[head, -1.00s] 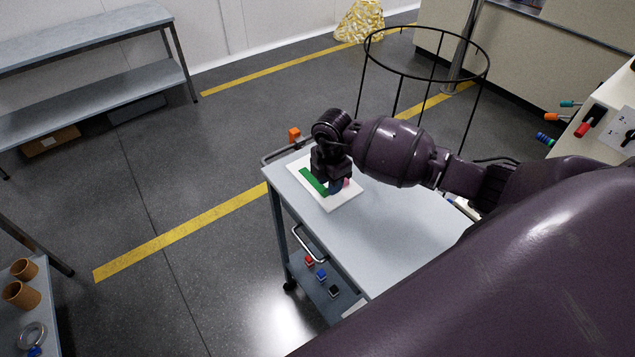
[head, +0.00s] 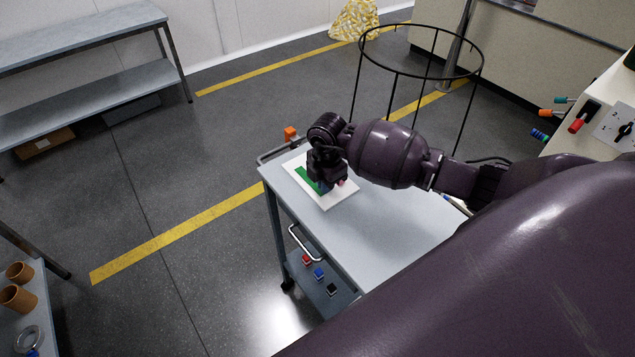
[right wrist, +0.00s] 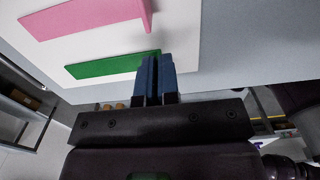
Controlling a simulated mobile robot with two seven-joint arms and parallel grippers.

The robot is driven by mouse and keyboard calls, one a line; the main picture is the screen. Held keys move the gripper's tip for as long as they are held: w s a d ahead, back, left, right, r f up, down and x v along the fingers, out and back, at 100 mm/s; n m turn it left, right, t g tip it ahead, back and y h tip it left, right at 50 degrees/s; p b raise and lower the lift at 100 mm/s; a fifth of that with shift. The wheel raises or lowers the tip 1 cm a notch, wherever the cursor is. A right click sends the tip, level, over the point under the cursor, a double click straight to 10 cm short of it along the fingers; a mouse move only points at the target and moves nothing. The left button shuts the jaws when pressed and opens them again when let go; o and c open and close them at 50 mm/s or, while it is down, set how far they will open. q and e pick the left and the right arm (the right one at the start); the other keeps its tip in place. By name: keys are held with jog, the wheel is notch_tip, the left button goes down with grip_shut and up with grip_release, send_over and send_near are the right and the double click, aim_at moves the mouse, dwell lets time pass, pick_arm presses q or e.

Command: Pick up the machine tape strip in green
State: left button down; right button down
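The green tape strip (right wrist: 108,66) lies on a white board (right wrist: 190,30), beside a pink strip (right wrist: 85,14) whose near end stands up as a small tab. In the head view the green strip (head: 306,179) is partly hidden by my right gripper (head: 325,188). In the right wrist view, the blue fingers of my right gripper (right wrist: 157,72) are close together at the right end of the green strip. A bit of green shows at their tips, and they look shut on that end. The rest of the strip looks flat on the board. My left gripper is not in view.
The board rests on a grey cart (head: 385,240) with a side handle and a lower shelf of small coloured blocks (head: 319,273). A black wire hoop frame (head: 420,52) stands behind my right arm.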

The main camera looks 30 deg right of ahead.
jog(key=shift+r, duration=0.1)
notch_tip(320, 180, up, 20)
jog(key=shift+b, duration=0.4)
jog(key=shift+s, duration=0.1)
